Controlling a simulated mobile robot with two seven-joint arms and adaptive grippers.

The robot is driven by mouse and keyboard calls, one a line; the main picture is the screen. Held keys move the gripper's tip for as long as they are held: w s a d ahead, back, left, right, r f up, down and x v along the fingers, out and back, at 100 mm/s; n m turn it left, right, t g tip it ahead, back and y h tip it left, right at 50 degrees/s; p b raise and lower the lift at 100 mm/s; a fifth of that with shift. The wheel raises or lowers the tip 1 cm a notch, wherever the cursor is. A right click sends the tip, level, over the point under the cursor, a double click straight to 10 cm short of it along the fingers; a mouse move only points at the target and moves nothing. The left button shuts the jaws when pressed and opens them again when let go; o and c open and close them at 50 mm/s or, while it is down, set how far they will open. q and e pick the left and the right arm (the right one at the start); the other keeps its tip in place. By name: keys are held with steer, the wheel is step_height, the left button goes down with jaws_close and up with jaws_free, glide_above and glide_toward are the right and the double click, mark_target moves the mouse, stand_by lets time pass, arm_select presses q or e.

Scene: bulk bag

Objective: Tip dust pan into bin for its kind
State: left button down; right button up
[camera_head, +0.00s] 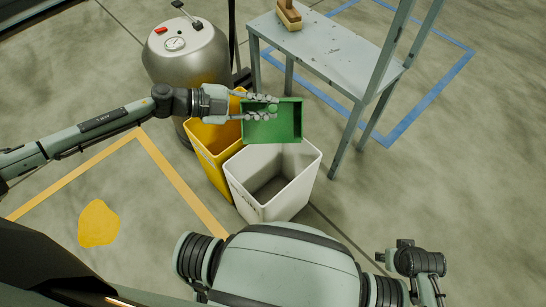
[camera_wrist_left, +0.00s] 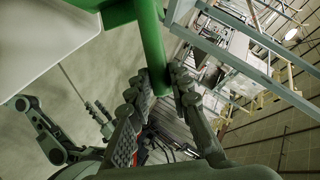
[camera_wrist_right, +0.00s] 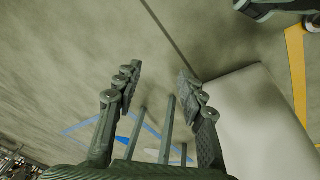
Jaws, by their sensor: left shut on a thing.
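My left gripper (camera_head: 270,104) is shut on the handle of a green dust pan (camera_head: 285,124). The handle (camera_wrist_left: 152,45) shows between its fingers in the left wrist view. The pan is tilted, its hollow side facing the head camera, above the far rim of a white bin (camera_head: 246,190). No dust can be made out in the pan. A yellow bin (camera_head: 208,153) stands left of the white one, partly behind it. The part of the white bin's inside that shows looks bare. My right gripper (camera_wrist_right: 159,80) is open and empty, with the white bin (camera_wrist_right: 260,125) beside it.
A grey steel drum (camera_head: 190,62) with a gauge stands behind the bins. A grey workbench (camera_head: 328,50) bears a wooden brush-like block (camera_head: 288,15) at the back. A yellow patch (camera_head: 97,223) marks the floor at left. Open floor lies right of the white bin.

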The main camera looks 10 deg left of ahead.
arm_select(q)
steer(key=w, duration=0.1)
steer(key=w+n, duration=0.1)
steer(key=shift+w+a+r+g, duration=0.2)
steer(key=shift+w+a+g, duration=0.15)
steer(key=shift+g, duration=0.05)
